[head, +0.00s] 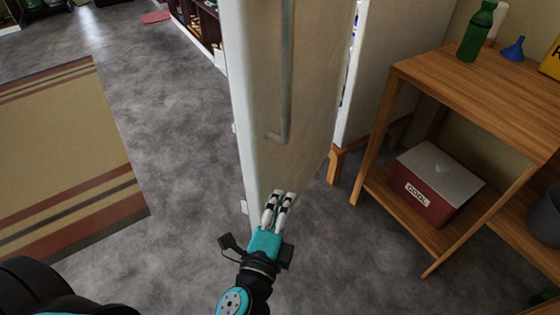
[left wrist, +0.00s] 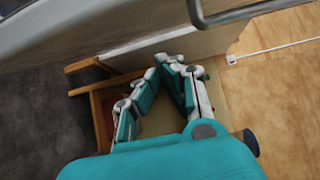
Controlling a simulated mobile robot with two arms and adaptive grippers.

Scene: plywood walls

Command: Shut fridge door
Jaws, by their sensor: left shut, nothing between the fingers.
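The white fridge door (head: 255,90) stands open in the head view, seen at a steep angle, with a long grey handle (head: 286,80) on its face. The fridge body (head: 385,60) is behind it to the right, with a gap showing bits of colour between them. My left gripper (head: 278,196) is shut and empty at the door's lower end, below the handle. I cannot tell whether it touches the door. In the left wrist view the fingers (left wrist: 172,62) come together, and the handle (left wrist: 240,14) crosses the top. My right gripper is not in view.
A wooden shelf unit (head: 470,85) stands at the right, with a green bottle (head: 478,32), a blue funnel (head: 513,48) and a red box with a grey lid (head: 425,195). A striped rug (head: 65,150) lies at the left. Grey floor left of the door is clear.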

